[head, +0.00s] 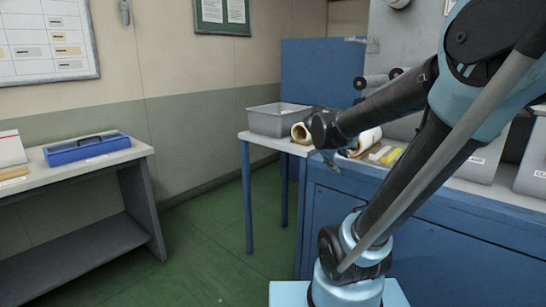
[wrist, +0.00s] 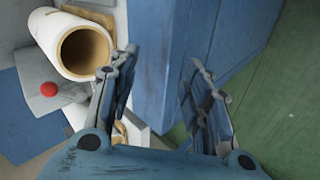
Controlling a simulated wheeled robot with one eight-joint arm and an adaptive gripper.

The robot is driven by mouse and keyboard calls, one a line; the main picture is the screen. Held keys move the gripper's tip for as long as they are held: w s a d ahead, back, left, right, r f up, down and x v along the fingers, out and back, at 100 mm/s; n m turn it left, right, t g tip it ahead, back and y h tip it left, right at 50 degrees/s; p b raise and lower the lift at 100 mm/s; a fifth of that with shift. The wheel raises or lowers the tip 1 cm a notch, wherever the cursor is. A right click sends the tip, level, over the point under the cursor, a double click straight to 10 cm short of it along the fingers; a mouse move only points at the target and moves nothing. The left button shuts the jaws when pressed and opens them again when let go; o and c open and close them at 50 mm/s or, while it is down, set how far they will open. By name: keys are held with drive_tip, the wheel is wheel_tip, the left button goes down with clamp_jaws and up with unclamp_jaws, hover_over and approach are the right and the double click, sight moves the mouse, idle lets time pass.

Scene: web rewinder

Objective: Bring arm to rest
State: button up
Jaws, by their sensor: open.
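My arm (head: 435,150) fills the right of the head view, bent over the blue machine cabinet. My gripper (head: 328,158) is near the cabinet's left front corner, partly hidden by the wrist in the head view. In the wrist view my gripper (wrist: 164,88) shows two fingers spread apart with nothing between them. Behind the fingers are the blue cabinet side (wrist: 170,60) and green floor. A white roll with a brown core (wrist: 85,48) lies beside the left finger, apart from it as far as I can tell.
A grey bin (head: 280,120) stands on the side table with blue legs (head: 247,195). A roll (head: 300,133) lies by the bin. Yellow blocks (head: 385,155) lie on the cabinet top. Green floor (head: 200,245) between is clear.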

drive_tip(key=s+a+f+m+y, duration=0.2)
drive_tip(key=s+a+m+y, duration=0.3)
drive_tip(key=s+m, duration=0.25)
drive_tip(key=s+f+g, duration=0.5)
drive_tip(key=s+f, duration=0.5)
drive_tip(key=s, duration=0.4)
drive_tip(key=shift+s+a+f, duration=0.15)
drive_tip(key=shift+s+f, duration=0.15)
drive_tip(key=shift+m, duration=0.25)
